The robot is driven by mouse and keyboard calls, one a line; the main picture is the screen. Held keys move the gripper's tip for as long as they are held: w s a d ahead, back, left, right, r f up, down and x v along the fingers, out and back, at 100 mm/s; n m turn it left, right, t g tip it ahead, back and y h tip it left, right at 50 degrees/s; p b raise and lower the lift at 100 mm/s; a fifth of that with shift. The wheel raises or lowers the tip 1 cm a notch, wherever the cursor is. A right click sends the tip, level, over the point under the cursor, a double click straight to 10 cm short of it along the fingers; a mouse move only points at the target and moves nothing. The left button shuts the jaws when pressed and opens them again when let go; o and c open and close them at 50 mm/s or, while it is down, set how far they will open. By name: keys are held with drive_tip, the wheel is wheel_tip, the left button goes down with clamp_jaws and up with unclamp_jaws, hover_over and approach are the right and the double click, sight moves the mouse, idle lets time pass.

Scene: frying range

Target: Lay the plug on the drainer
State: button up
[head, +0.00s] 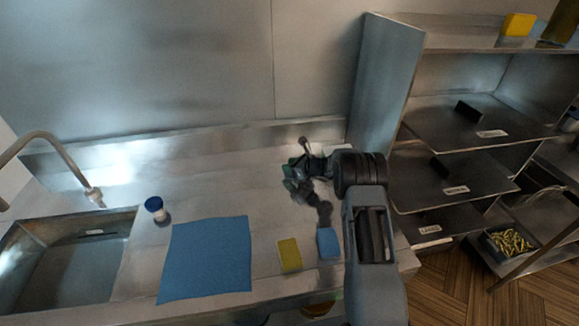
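My gripper (292,174) is low over the steel counter at its right part, pointing left. Its green-tipped fingers show apart, but they are small and dark here. I cannot tell whether anything is between them. I cannot make out the plug for certain. A small grey knob-topped thing (304,144) stands just behind the gripper, near the back ledge. The bare steel surface (135,185) beside the sink may be the drainer; I cannot tell where its edges are.
The sink (70,265) and its tap (60,150) are at left. A blue-lidded jar (155,207), a blue cloth (207,260), a yellow sponge (289,254) and a blue sponge (328,243) lie on the counter. Steel shelves (455,135) stand at right. The back middle counter is clear.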

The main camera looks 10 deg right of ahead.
drive_tip(key=b+v, duration=0.2)
drive_tip(key=v, duration=0.9)
drive_tip(key=shift+f, duration=0.1)
drive_tip(key=s+a+r+n+g+h, duration=0.1)
drive_tip(key=s+a+r+n+g, duration=0.2)
drive_tip(key=s+a+r+n, duration=0.35)
drive_tip(key=s+a+r+n+g+h, duration=0.1)
drive_tip(key=s+a+r+n+g, duration=0.25)
drive_tip(key=s+n, duration=0.55)
drive_tip(key=s+d+r+n+h, duration=0.1)
drive_tip(key=s+d+n+h, duration=0.1)
drive_tip(key=s+n, duration=0.3)
drive_tip(key=s+d+r+n+t+h, duration=0.1)
drive_tip(key=s+n+h, duration=0.4)
drive_tip(key=s, duration=0.8)
drive_tip(key=shift+d+n, duration=0.6)
drive_tip(key=shift+n, duration=0.15)
